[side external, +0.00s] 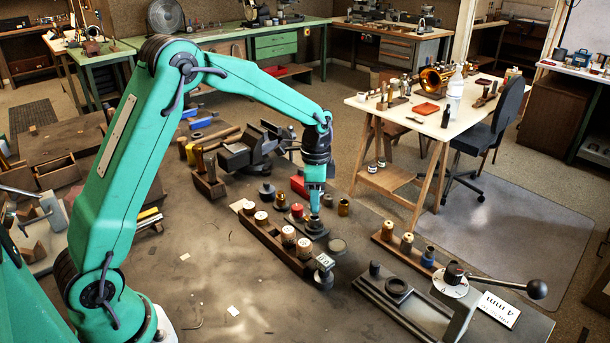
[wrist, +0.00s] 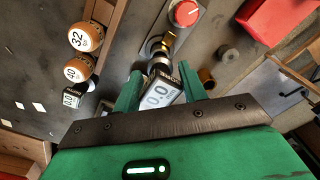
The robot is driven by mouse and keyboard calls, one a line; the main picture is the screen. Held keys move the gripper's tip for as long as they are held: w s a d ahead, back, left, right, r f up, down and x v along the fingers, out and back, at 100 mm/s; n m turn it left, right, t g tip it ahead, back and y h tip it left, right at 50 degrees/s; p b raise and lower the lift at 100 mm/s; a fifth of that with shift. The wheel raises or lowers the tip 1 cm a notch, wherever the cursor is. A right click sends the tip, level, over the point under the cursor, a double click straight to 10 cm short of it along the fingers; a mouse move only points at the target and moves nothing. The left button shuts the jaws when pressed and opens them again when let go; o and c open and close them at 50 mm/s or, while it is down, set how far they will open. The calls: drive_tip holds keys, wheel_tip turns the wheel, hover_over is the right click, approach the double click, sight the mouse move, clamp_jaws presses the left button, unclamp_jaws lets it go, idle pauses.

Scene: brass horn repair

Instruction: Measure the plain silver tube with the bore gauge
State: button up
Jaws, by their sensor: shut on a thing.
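My gripper (side external: 315,206) points down over the bench, beside the wooden rack. In the wrist view its two green fingers (wrist: 159,92) are closed on the bore gauge (wrist: 159,95), whose small display reads zeros. A dark cylinder and a brass-coloured tip (wrist: 168,42) show just beyond the display, over or against a grey plate. I cannot tell if they touch it. I cannot single out the plain silver tube with certainty. A small blue-grey cylinder (side external: 428,256) stands on the right-hand wooden strip, beside gold ones.
The wooden rack (side external: 268,238) holds several numbered caps and has another display block (side external: 323,262) at its end. A red knob (wrist: 186,13) sits on the grey plate. A brass cylinder (wrist: 207,77) stands close to my right finger. A lever fixture (side external: 455,290) is at the right.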

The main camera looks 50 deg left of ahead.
drive_tip(key=shift+f, duration=1.5)
drive_tip(key=o, duration=1.5)
drive_tip(key=shift+r, duration=3.5)
drive_tip(key=shift+r, duration=0.1)
